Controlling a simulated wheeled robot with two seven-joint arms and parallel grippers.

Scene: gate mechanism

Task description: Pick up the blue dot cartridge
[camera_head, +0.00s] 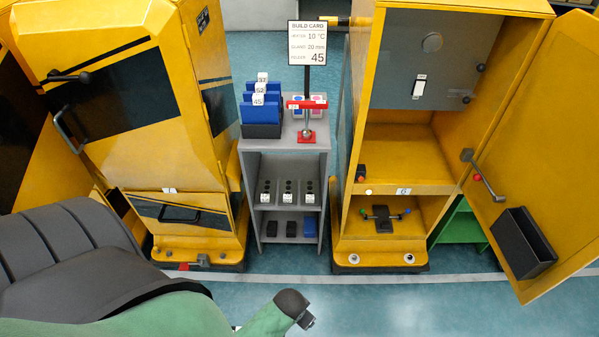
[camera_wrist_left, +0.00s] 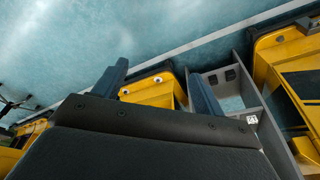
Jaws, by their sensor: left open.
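Two small pale cartridges stand on top of the grey shelf unit (camera_head: 290,145), behind a red bar. The one on the left (camera_head: 297,99) seems to carry a bluish dot, and the one on the right (camera_head: 319,99) a pinkish dot. They are small and partly hidden by the bar. My left gripper (camera_wrist_left: 155,72) is open in the left wrist view, with its two fingers apart and nothing visible between them. It points toward the floor and the low front of the shelf unit, away from the cartridges. My right gripper is out of view.
Blue numbered blocks (camera_head: 259,105) stand in a dark holder beside the cartridges. A build card (camera_head: 307,43) rises behind. Yellow cabinets flank the shelf unit; the right one's door (camera_head: 530,150) hangs open. Floor (camera_head: 400,310) in front is clear.

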